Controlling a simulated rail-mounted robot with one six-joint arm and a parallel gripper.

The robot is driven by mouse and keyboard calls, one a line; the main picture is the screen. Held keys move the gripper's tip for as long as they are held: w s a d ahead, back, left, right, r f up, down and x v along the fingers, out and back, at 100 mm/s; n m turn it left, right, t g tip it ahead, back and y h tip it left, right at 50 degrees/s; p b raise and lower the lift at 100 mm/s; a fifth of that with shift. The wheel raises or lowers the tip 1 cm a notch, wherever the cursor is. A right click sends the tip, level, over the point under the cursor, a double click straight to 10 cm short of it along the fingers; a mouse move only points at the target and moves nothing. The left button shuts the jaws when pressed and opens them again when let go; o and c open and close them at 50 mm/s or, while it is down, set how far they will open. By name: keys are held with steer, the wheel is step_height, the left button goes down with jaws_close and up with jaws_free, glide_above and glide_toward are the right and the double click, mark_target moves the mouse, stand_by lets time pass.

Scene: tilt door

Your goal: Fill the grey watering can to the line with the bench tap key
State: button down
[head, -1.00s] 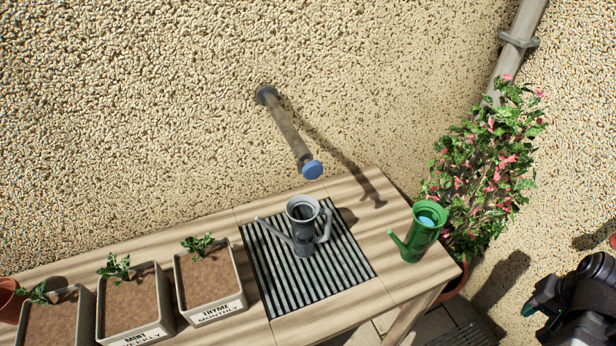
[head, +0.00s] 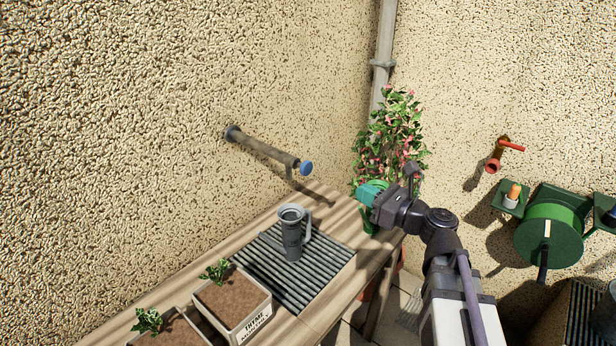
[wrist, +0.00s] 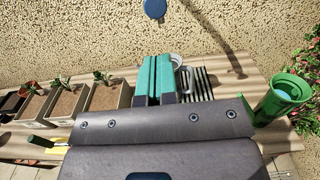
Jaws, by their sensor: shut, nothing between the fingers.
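The grey watering can (head: 292,240) stands upright on the slatted drain grate of the bench; in the wrist view its rim (wrist: 177,60) shows partly behind my fingers. A grey pipe tap (head: 265,150) with a blue round end (head: 306,168) sticks out of the wall above the grate, beyond the can. My gripper (head: 368,192) is shut and empty, to the right of the grey can, in front of the green can. Its teal fingers (wrist: 155,77) are together in the wrist view. I cannot make out a tap key for certain.
A green watering can (wrist: 283,96) stands at the bench's right end. Planters (head: 232,300) line the left. A flowering plant (head: 395,135) grows behind the bench corner. A red tap (head: 495,160) and green hose reel (head: 550,235) are on the right wall.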

glide_toward(309, 169)
steer(key=x, duration=0.7)
steer(key=shift+w+a, duration=0.1)
steer(key=shift+a, duration=0.2)
